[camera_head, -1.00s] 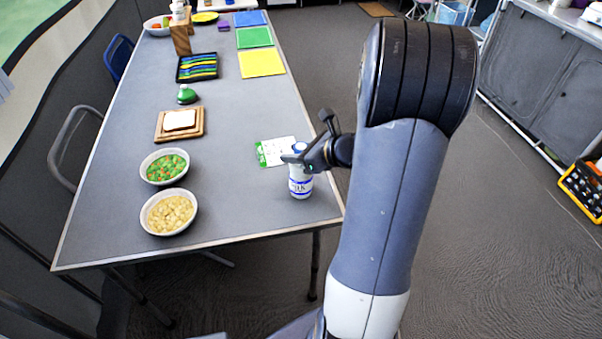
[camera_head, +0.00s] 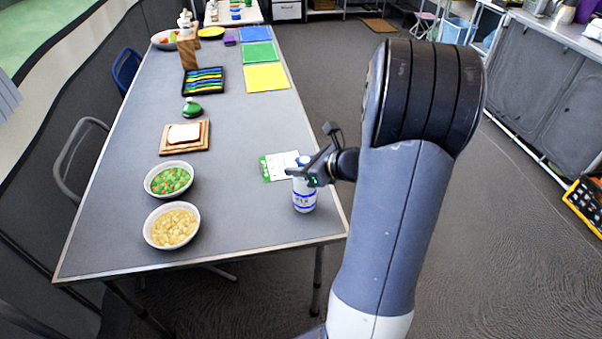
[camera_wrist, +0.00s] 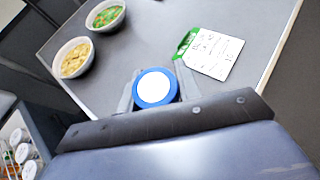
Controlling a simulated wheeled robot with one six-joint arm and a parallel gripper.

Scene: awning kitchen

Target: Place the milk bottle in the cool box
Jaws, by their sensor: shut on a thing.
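The milk bottle (camera_head: 304,196) is white with blue bands and stands upright near the right front corner of the grey table (camera_head: 240,215). My gripper (camera_head: 304,176) is shut on its upper part, coming from the right. In the wrist view the bottle's round cap (camera_wrist: 155,88), white with a blue rim, sits between the two fingers (camera_wrist: 155,95). I cannot tell whether its base still touches the table. No cool box can be made out for certain; an open grey container with several white-lidded items (camera_wrist: 28,165) shows at the lower left of the wrist view.
A green and white card (camera_head: 280,165) lies just behind the bottle. Bowls of pasta (camera_head: 172,226) and vegetables (camera_head: 169,180) stand on the left, with a sandwich board (camera_head: 186,137) beyond. Chairs line the left side; the floor at right is clear up to a yellow-edged crate (camera_head: 585,203).

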